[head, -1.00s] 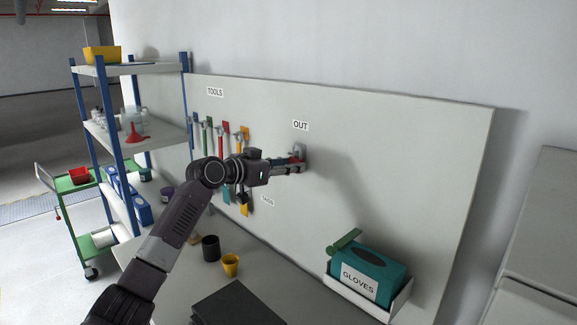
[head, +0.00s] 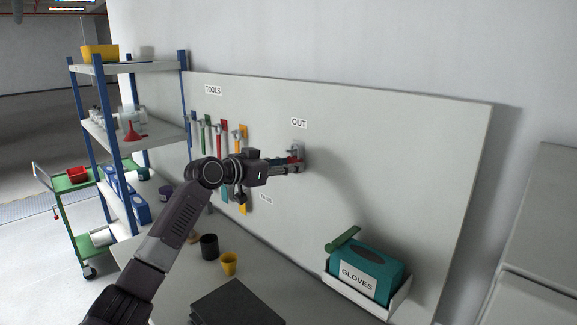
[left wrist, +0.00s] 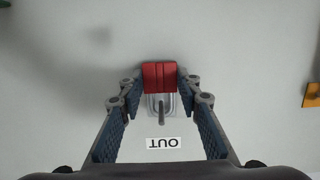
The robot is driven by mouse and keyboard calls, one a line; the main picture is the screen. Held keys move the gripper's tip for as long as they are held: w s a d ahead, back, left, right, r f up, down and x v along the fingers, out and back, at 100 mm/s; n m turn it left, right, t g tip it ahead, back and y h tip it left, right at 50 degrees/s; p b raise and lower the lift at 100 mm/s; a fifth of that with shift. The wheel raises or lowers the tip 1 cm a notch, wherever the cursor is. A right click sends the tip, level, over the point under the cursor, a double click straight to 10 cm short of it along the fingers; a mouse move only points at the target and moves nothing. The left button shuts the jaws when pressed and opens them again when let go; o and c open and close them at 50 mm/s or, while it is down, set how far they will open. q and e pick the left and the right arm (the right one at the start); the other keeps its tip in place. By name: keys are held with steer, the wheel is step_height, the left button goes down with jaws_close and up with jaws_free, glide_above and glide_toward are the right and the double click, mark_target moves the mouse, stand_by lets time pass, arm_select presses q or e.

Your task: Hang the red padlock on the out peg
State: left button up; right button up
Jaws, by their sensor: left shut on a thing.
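The red padlock (left wrist: 159,77) is between the fingertips of my left gripper (head: 297,164), which is shut on it. In the left wrist view the gripper (left wrist: 159,86) has a fingertip on each side of the red body. The out peg (left wrist: 161,104) sticks out from a grey plate close to the padlock, between the body and the upside-down OUT label. The head view shows the peg's plate (head: 299,149) just above the fingertips, under the OUT label. Whether the shackle is around the peg or only in front of it, I cannot tell. My right gripper is not in view.
The pegboard (head: 400,140) carries several tools on its left. Below stand a black cup (head: 209,246), a yellow cup (head: 229,263), a dark flat box (head: 237,304) and a teal glove box (head: 366,268) in a white tray. A blue-posted shelf (head: 118,130) stands at left.

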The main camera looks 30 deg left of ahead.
arm_select(q)
steer(key=shift+r, duration=0.1)
steer(key=o, duration=1.2)
steer(key=shift+c, duration=0.2)
steer(key=shift+o, duration=0.3)
steer(key=o, duration=0.5)
steer(key=shift+s, duration=0.1)
steer(key=b+v, duration=0.1)
steer(key=v, duration=0.2)
steer(key=f+b+v, duration=0.1)
steer(key=v, duration=0.2)
steer(key=f+b+v, duration=0.1)
steer(key=b+v, duration=0.1)
steer(key=v, duration=0.1)
steer(key=shift+s+a, duration=0.25)
steer(key=shift+s, duration=0.3)
